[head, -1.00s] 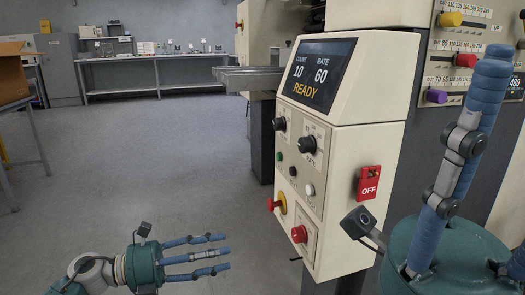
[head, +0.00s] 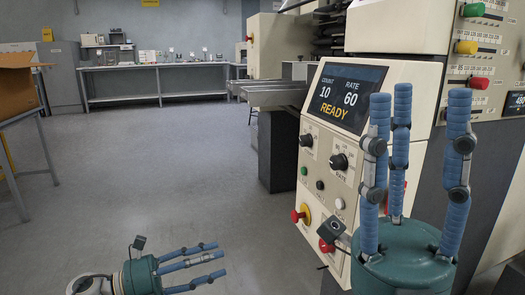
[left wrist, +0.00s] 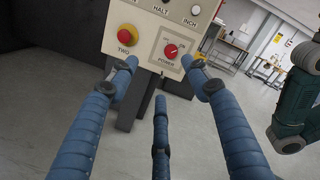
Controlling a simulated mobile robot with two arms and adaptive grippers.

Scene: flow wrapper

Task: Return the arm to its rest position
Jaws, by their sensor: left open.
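My left gripper (head: 215,258) is at the bottom of the head view, its blue fingers spread and pointing right, with nothing between them. In the left wrist view, its fingers (left wrist: 162,78) are apart and empty, with the lower control panel (left wrist: 158,42) beyond their tips. My right gripper (head: 412,100) stands upright at the right of the head view, with three blue fingers extended and apart and nothing between them. It hides part of the machine's control panel (head: 318,160), including the area of the red OFF switch.
The panel's screen (head: 345,95) reads COUNT 10, RATE 60, READY. A red emergency button (head: 297,216) sticks out at its lower left. A cardboard box (head: 15,90) sits on a table at the left. A long bench (head: 160,67) stands at the back. The floor between is clear.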

